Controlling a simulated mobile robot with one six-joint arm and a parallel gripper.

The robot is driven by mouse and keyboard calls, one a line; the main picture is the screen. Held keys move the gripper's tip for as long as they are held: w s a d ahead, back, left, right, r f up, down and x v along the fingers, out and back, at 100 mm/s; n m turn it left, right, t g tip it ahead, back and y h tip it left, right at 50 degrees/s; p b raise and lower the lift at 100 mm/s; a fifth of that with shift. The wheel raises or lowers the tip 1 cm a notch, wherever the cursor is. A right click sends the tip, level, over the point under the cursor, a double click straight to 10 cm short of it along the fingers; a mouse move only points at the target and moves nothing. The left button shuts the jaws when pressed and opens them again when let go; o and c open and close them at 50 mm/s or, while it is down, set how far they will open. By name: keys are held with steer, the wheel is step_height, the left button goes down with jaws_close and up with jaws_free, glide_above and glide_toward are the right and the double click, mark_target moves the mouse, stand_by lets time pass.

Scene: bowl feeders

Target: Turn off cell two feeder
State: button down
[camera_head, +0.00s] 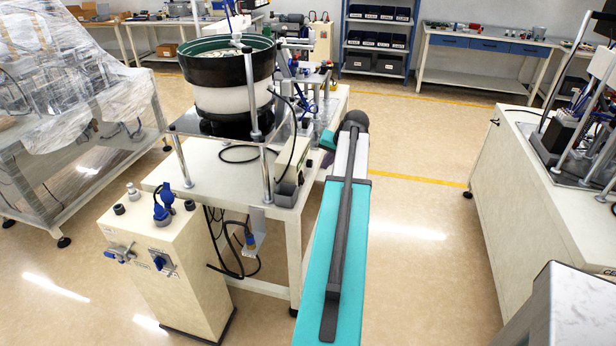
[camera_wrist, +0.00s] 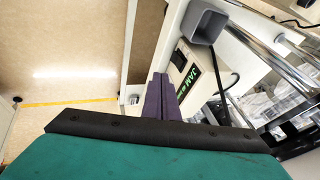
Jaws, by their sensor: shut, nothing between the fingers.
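A bowl feeder (camera_head: 228,95) with a black and white bowl, full of small pale parts, stands on a white table (camera_head: 225,180) in the head view. A pale controller box (camera_head: 290,188) is fixed at the table's near right side. The wrist view shows a pale box with a lit green display (camera_wrist: 190,77) that seems to read "JAM". My gripper (camera_wrist: 160,82), with purple fingers, is shut and empty just left of this box; whether it touches cannot be told. In the head view my gripper (camera_head: 327,160) is mostly hidden behind my teal arm. No cell number is legible.
A plastic-wrapped machine (camera_head: 65,70) is at left, another white machine (camera_head: 545,200) at right. The floor right of my arm is clear. A grey cup-like part (camera_wrist: 203,24) is close in the wrist view.

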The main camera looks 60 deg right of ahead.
steer(key=p, duration=0.3)
glide_toward(302, 179)
steer(key=s+d+f, duration=0.2)
steer(key=d+f, duration=0.1)
steer(key=f, duration=0.1)
steer(key=shift+w+a+f+p, duration=0.2)
steer(key=shift+w+f+p, duration=0.15)
steer(key=shift+w, duration=0.3)
steer(key=shift+w+a+f+p, duration=0.15)
steer(key=shift+w+f+p, duration=0.15)
steer(key=shift+w, duration=0.4)
steer(key=shift+w+a+f+p, duration=0.25)
steer(key=shift+w+f, duration=0.1)
steer(key=shift+w, duration=0.3)
